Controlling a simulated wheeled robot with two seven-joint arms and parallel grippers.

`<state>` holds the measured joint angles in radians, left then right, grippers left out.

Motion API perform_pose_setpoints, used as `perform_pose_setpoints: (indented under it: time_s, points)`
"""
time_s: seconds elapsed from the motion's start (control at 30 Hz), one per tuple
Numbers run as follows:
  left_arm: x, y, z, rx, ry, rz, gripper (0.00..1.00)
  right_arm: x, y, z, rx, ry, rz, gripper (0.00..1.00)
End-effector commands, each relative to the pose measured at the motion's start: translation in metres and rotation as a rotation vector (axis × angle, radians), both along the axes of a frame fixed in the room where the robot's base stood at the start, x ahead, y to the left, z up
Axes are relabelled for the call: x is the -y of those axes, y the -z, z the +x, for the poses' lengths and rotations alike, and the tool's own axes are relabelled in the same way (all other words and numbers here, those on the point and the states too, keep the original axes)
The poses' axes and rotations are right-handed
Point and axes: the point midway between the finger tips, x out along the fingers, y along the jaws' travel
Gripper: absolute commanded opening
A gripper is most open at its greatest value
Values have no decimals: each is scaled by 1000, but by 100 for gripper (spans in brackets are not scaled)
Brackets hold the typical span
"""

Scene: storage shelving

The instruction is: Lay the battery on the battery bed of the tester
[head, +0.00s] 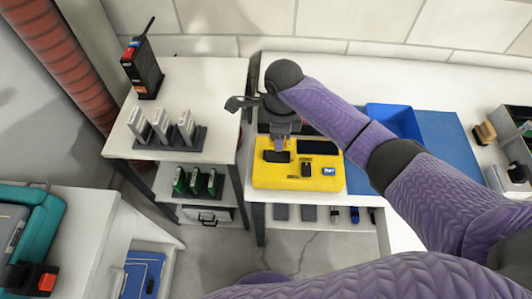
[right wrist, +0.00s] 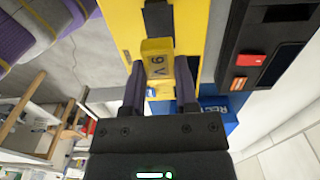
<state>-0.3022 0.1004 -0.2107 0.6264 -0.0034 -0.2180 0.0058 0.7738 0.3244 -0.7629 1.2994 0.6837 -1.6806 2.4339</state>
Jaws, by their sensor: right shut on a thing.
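The yellow tester (head: 262,178) lies on the white worktop in the middle of the head view, with a dark display, a small black part and a blue-and-white label on top. A dark recess, seemingly the battery bed (head: 276,157), is at its upper left. My right gripper (head: 281,145) is just above the tester's upper left, fingers pointing down. In the right wrist view, my right gripper (right wrist: 160,68) is shut on the yellow battery (right wrist: 158,58) marked 9 V, with the tester (right wrist: 122,25) behind it. I cannot tell whether the battery touches the tester. My left gripper is out of view.
A blue tray (head: 397,120) and blue mat (head: 443,140) lie right of the tester. A side stand at left bears several grey upright units in a rack (head: 170,140) and a black-and-red device (head: 143,70). My right arm crosses the worktop from the right.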

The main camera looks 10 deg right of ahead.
Motion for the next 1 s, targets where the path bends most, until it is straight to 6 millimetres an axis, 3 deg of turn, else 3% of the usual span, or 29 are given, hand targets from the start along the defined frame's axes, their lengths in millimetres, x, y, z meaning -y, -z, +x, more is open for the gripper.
perform_pose_setpoints:
  time_s: [0.3,0.6,0.63,0.77,0.8,1.0]
  points:
    - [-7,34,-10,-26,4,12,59,0,60,-1,-2,-2,-1,0]
    - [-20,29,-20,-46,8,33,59,0,58,0,1,-2,0,0]
    - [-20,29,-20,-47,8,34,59,0,58,0,1,-2,0,40]
    - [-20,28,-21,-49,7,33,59,0,58,0,2,-3,-1,67]
    - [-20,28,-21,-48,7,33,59,0,58,0,2,-3,-1,73]
    - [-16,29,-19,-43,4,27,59,0,58,0,1,-3,0,73]
